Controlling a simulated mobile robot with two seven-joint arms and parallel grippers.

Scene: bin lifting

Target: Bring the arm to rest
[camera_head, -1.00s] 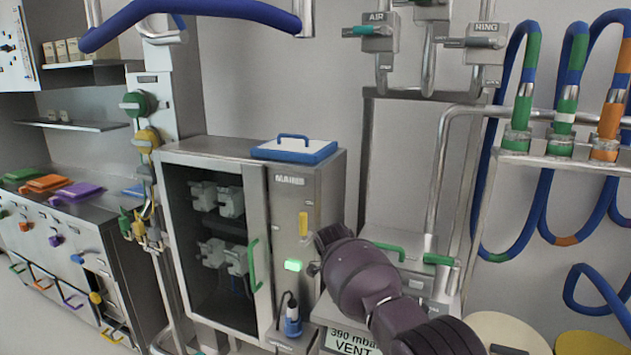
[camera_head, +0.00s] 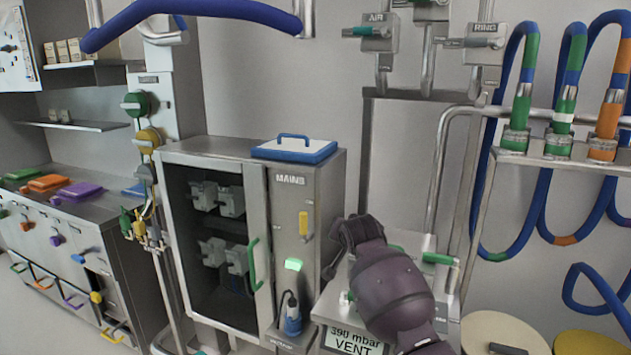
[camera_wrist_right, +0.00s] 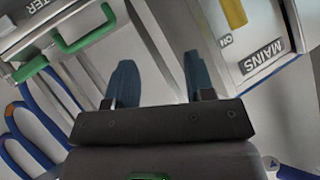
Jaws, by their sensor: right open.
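My right arm comes in from the bottom right of the head view, and its dark gripper (camera_head: 340,250) is in front of the right side of the MAINS cabinet (camera_head: 292,205). The arm's purple-brown links hide part of the gripper and the panel behind. In the right wrist view the gripper's two blue-grey fingers (camera_wrist_right: 160,82) are spread wide apart with nothing between them. The MAINS label and yellow handle show beyond the fingers at the upper right of that view. My left gripper is not in view.
The steel cabinet has an open-looking dark front and a green handle (camera_head: 253,265). A 390 mbar VENT panel (camera_head: 352,340) sits below the arm. Hoses (camera_head: 482,190) hang on the right. A counter with coloured lids (camera_head: 78,190) stands on the left.

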